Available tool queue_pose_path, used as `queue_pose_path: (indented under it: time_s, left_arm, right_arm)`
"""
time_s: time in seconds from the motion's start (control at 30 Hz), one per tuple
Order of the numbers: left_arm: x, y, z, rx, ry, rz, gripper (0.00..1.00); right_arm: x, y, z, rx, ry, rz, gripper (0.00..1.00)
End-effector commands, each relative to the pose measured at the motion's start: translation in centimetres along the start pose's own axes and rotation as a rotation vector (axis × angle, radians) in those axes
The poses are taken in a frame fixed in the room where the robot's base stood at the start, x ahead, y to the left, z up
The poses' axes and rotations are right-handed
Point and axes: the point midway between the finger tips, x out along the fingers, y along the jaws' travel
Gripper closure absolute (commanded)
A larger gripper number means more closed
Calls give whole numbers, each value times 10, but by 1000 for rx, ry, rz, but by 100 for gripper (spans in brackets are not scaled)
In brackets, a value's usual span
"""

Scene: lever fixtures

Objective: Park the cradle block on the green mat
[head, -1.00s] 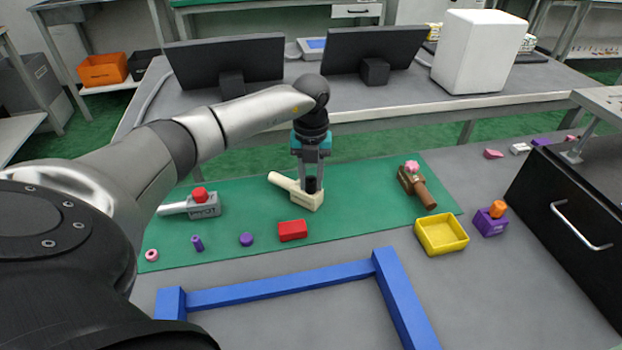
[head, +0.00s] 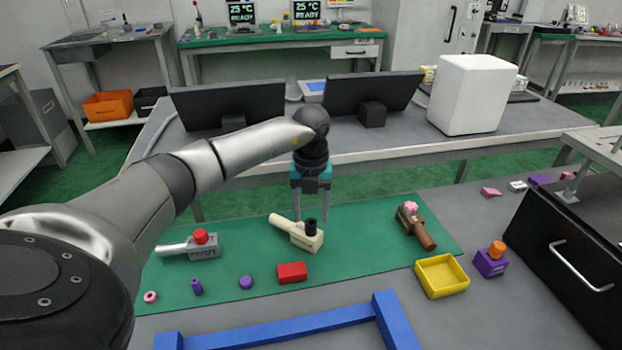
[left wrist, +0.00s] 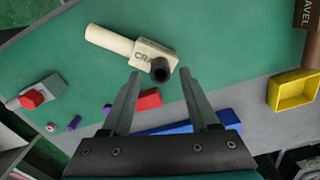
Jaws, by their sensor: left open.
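The cradle block (head: 298,234) is cream, with a pale handle to its upper left and a black knob (head: 310,227) on top. It lies on the green mat (head: 358,250). In the left wrist view the block (left wrist: 125,45) shows part of its lettering, "CRA". My left gripper (head: 311,205) is open and empty, pointing down just above and behind the knob in the head view. In the left wrist view its fingertips are spread to either side of the knob, apart from it. My right gripper is not in view.
On the mat are a grey block with red knob (head: 203,243), a red block (head: 292,272), a brown lever block (head: 416,228) and small purple and pink pieces. A yellow tray (head: 441,275), purple block (head: 490,262), blue frame (head: 395,322) and black drawer unit (head: 570,240) stand nearby.

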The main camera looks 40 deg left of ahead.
Motion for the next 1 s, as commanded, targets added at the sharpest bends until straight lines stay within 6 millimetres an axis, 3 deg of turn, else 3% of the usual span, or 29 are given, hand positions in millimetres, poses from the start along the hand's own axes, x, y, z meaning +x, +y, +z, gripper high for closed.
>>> queue_pose_path:
  time_s: [0.1, 0.6, 1.0]
  left_arm:
    - [-21, 0, 1, 0, -3, -2, 39]
    - [-76, 0, 0, 0, -1, -2, 39]
    - [-90, 0, 0, 0, 0, 0, 39]
  right_arm:
    - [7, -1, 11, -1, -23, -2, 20]
    - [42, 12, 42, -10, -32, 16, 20]
    - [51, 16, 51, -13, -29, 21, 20]
